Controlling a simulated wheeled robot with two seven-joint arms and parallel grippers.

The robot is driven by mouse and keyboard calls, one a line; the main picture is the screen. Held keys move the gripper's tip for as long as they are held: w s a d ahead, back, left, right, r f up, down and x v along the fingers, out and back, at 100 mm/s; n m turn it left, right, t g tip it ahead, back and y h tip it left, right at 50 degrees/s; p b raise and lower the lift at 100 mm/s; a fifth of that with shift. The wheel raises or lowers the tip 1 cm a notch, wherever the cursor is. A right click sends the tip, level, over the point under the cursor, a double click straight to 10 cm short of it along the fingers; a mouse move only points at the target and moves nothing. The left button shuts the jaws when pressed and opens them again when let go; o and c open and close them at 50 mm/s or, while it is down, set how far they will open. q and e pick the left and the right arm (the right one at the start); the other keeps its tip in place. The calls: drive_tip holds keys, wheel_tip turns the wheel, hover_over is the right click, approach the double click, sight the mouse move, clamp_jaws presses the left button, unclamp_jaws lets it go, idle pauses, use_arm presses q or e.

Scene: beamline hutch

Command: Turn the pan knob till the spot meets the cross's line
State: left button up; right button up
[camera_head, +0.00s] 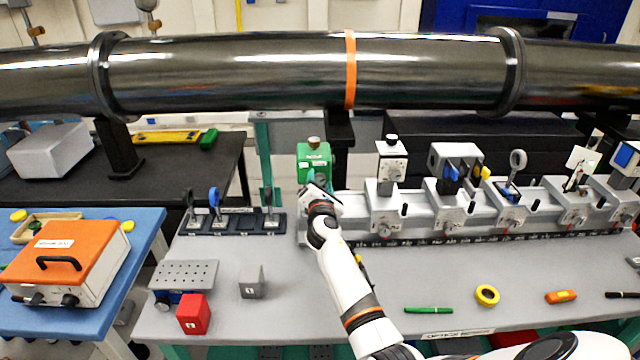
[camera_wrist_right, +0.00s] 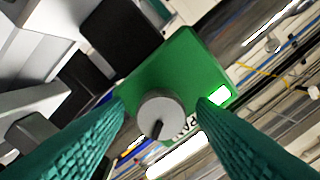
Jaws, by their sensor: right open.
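The pan knob (camera_wrist_right: 160,113) is a grey round knob with a dark pointer mark, on the face of a green box (camera_wrist_right: 178,72) with a small lit green window. In the head view the green box (camera_head: 314,157) stands at the left end of the rail, and my right gripper (camera_head: 320,186) is in front of it, hiding most of the knob. In the right wrist view my right gripper (camera_wrist_right: 163,108) is open, its teal fingers on either side of the knob; I cannot tell whether they touch it. A white card (camera_head: 583,158) stands far right; its spot and cross are too small to read. My left gripper is out of view.
A rail (camera_head: 470,215) with several optic mounts runs right from the green box. A dark pipe (camera_head: 250,75) crosses above. A red block (camera_head: 193,314), a grey block (camera_head: 252,282) and a green pen (camera_head: 428,310) lie on the grey table.

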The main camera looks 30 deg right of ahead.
drive_tip(key=shift+w, duration=0.1)
drive_tip(key=shift+c, duration=0.3)
drive_tip(key=c, duration=0.9)
drive_tip(key=shift+f+m+b, duration=0.2)
drive_tip(key=shift+m+b, duration=0.35)
drive_tip(key=shift+m, duration=0.05)
drive_tip(key=shift+m+b, duration=0.4)
drive_tip(key=shift+m, duration=0.2)
drive_tip(key=shift+r+m, duration=0.15)
drive_tip(key=shift+m, duration=0.55)
drive_tip(key=o, duration=1)
drive_tip(key=shift+c, duration=0.2)
drive_tip(key=b+v, duration=0.1)
drive_tip(key=v, duration=1.1)
drive_tip(key=shift+b, duration=0.4)
drive_tip(key=shift+d, duration=0.1)
